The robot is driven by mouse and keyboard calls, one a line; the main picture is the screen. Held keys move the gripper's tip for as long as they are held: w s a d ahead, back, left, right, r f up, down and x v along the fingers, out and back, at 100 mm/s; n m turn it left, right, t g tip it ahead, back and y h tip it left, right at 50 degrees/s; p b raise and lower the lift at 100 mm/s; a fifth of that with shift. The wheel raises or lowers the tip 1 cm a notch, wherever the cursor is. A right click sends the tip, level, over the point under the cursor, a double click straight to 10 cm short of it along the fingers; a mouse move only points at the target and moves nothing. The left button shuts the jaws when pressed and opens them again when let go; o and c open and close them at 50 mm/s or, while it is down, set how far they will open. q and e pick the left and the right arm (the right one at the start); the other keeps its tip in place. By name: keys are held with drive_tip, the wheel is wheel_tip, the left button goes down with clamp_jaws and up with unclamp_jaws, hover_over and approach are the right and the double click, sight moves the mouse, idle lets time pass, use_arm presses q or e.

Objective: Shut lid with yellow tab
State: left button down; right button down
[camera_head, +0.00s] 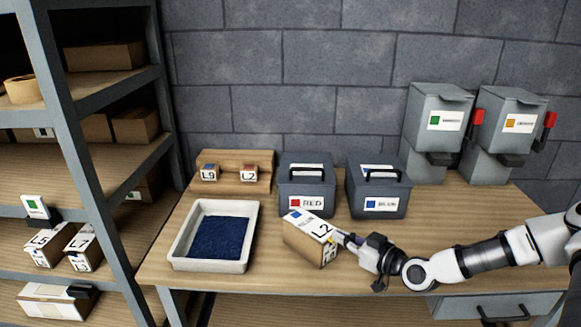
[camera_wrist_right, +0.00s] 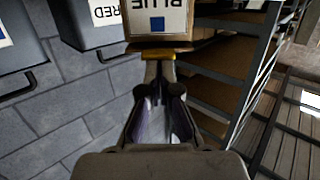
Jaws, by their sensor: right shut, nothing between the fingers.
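My left gripper is not in view.
A white tray (camera_head: 254,222) of dark blue granules stands left of the carton. Two lidded bins, red-labelled (camera_head: 300,183) and blue-labelled (camera_head: 378,190), stand behind it. Grey dispensers (camera_head: 436,105) are at the back right; a shelf rack (camera_head: 75,130) is at the left.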

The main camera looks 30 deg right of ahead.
drive_tip(key=shift+s+f+b, duration=0.3)
drive_tip(key=shift+f+b, duration=0.1)
drive_tip(key=shift+f, duration=0.55)
drive_tip(key=shift+s+f, duration=0.1)
